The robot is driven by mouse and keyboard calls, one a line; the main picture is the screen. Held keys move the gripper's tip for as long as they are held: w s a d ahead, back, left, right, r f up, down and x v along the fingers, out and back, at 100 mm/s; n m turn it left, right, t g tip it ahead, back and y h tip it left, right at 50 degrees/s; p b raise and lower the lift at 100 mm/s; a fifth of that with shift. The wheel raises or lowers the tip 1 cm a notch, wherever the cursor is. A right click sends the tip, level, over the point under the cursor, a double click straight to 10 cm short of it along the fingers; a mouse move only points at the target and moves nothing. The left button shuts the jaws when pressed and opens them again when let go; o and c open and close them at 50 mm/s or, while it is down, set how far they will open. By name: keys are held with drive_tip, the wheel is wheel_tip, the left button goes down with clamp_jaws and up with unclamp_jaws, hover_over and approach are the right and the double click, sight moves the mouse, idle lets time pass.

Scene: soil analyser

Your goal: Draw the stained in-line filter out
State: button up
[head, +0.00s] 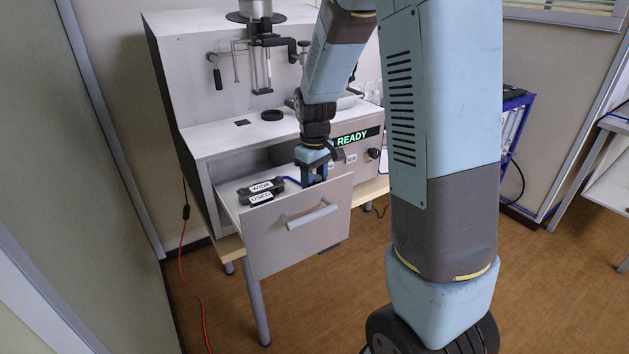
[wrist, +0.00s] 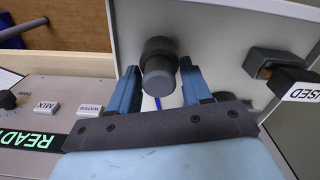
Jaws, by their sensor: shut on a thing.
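The drawer (head: 290,252) of the analyser stands pulled out, and my gripper (head: 314,178) reaches down into it at its right side. In the wrist view my gripper's blue fingers (wrist: 160,82) are shut on a dark grey round-ended cylinder (wrist: 158,60), which I take for the in-line filter. A blue tube shows by my gripper in the head view (head: 291,181). The stain cannot be made out. How far the filter sits in its seat is hidden.
Black holders labelled WIDE (head: 262,186) and USED (head: 261,198) lie at the drawer's left. The drawer handle (head: 312,215) sticks out in front. The analyser panel reads READY (head: 352,138). A black ring (head: 272,115) lies on the ledge above.

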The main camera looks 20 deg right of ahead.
sight(314, 176)
drive_tip(key=c, duration=0.4)
drive_tip(key=o, duration=1.2)
wheel_tip(314, 176, up, 13)
drive_tip(key=shift+r, duration=0.35)
drive_tip(key=shift+c, duration=0.5)
drive_tip(key=m, duration=0.6)
drive_tip(key=shift+s+d+r, duration=0.1)
drive_tip(key=shift+r, duration=0.1)
